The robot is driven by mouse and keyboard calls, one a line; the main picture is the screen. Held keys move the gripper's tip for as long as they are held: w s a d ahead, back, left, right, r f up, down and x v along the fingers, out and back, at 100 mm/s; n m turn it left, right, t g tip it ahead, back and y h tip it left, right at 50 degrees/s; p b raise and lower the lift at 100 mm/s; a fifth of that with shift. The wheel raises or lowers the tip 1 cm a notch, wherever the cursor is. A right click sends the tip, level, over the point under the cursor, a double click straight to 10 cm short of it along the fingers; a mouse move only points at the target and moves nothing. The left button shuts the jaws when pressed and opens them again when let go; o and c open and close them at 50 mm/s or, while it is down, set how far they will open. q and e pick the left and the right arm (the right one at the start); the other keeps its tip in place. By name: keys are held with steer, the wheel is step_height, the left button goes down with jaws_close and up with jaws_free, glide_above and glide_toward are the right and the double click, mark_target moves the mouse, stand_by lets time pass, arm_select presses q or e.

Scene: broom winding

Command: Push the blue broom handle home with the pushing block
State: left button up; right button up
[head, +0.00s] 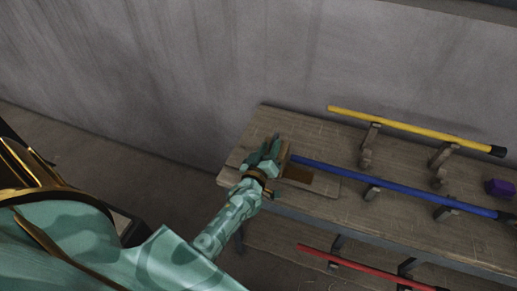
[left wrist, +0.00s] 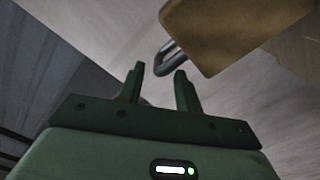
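The blue broom handle (head: 395,185) lies on wooden supports along the table, its left end close to my left gripper. My left gripper (head: 268,150) is over the left end of the table. In the left wrist view its two fingers (left wrist: 159,78) are apart with nothing clearly between them. A tan wooden block (left wrist: 235,30) with a grey metal loop, seemingly the pushing block, is just beyond the fingertips. The loop (left wrist: 166,60) is near the right fingertip; I cannot tell whether they touch. My gripper largely hides the block in the head view. My right gripper is not in view.
A yellow handle (head: 400,128) rests on supports at the back of the table (head: 275,120). A red handle (head: 360,268) is lower, in front. A purple block (head: 499,188) sits at the right. A grey wall (head: 190,70) stands behind.

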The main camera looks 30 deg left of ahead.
arm_select(q)
steer(key=p+v, duration=0.3)
steer(key=v, duration=0.8)
steer(key=shift+s+p, duration=0.25)
steer(key=shift+p, duration=0.1)
